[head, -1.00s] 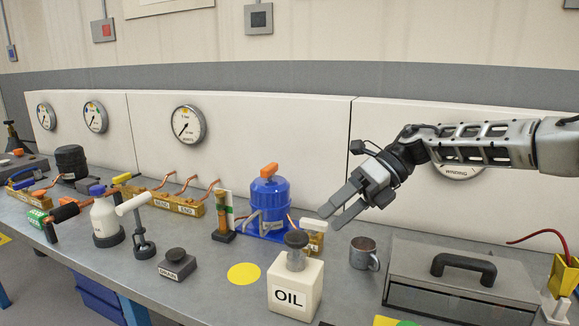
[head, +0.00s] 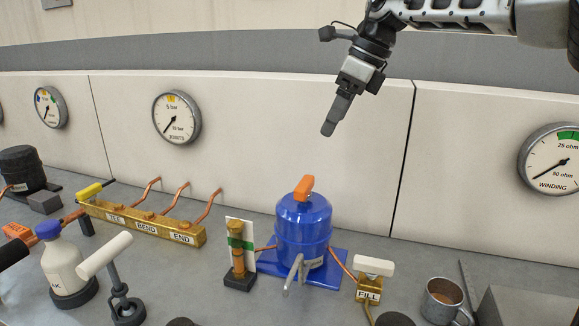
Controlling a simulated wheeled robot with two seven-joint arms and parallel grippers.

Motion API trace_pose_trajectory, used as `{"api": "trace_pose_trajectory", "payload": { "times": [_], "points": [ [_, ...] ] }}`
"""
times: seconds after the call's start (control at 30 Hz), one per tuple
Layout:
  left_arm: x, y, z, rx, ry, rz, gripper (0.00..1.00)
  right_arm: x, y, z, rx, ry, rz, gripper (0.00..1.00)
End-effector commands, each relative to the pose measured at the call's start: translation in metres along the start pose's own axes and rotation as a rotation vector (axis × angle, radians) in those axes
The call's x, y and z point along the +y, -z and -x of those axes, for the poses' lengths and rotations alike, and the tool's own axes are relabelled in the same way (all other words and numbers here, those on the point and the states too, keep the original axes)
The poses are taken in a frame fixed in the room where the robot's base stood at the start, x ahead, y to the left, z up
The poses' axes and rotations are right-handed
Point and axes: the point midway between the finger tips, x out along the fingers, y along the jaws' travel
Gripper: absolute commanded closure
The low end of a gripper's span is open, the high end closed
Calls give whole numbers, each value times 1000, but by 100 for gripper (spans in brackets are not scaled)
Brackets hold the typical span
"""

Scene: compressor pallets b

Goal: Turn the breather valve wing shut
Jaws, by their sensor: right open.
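A blue compressor (head: 303,222) stands upright on a blue base plate (head: 332,268), with an orange wing-like piece (head: 304,188) on its top. Copper pipes run from its sides. A white wing-like handle (head: 373,266) sits on the brass block marked FILL (head: 368,290), right of the compressor. No breather label is readable, so I cannot tell for sure which piece is the breather valve wing. My right gripper (head: 330,126) is open and empty, pointing down in front of the wall panel, above and right of the orange piece and apart from it. Its fingers overlap in this view.
A pipe stand with a green band (head: 238,256) is just left of the compressor. A metal mug (head: 444,302) stands at the right. A brass manifold (head: 145,222), a blue-capped bottle (head: 62,262) and a white-handled tool (head: 104,254) are at the left.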

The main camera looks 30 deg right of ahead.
Motion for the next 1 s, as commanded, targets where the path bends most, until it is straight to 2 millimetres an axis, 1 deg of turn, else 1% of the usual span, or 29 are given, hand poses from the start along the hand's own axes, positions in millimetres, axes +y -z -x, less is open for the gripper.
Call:
{"api": "trace_pose_trajectory", "payload": {
  "times": [0.07,0.17,0.6,0.7,0.8,0.9,1.0],
  "points": [
    [1,-2,1,-6,-1,2,100,0,0,-4,3,4,4,5],
    [1,-2,1,-5,0,2,100,0,0,-17,4,2,3,5],
    [0,2,5,-8,3,1,100,0,0,-110,5,-1,2,5],
    [0,3,6,-10,5,1,100,0,0,-128,4,1,2,5],
    [-1,4,7,-10,5,0,100,0,0,-142,3,1,2,5],
    [-1,5,7,-9,6,0,100,0,0,-151,2,2,2,5],
    [-1,5,7,-10,6,0,100,0,0,-156,1,3,2,5]
  ]
}}
